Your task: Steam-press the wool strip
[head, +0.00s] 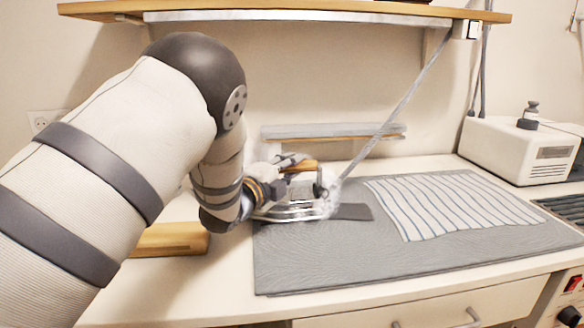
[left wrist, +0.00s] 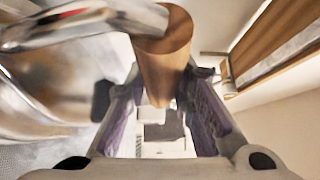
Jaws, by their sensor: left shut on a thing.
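The wool strip (head: 355,212) is a dark grey band lying flat on the grey pressing mat (head: 330,266); its right end shows and the rest is hidden by the iron. The shiny metal steam iron (head: 290,212) stands over the strip's left part, seemingly flat on it, with white steam around it. My left gripper (head: 288,168) is shut on the iron's wooden handle. In the left wrist view the handle (left wrist: 164,50) lies between the fingers, and the iron's blurred metal body (left wrist: 30,95) shows at left. My right gripper is not in view.
A striped cloth (head: 455,205) lies on the mat to the right. The iron's hose (head: 400,105) runs up to the shelf (head: 300,12). A white steam unit (head: 515,150) stands at back right. A wooden block (head: 172,240) lies left of the mat. The mat's front is clear.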

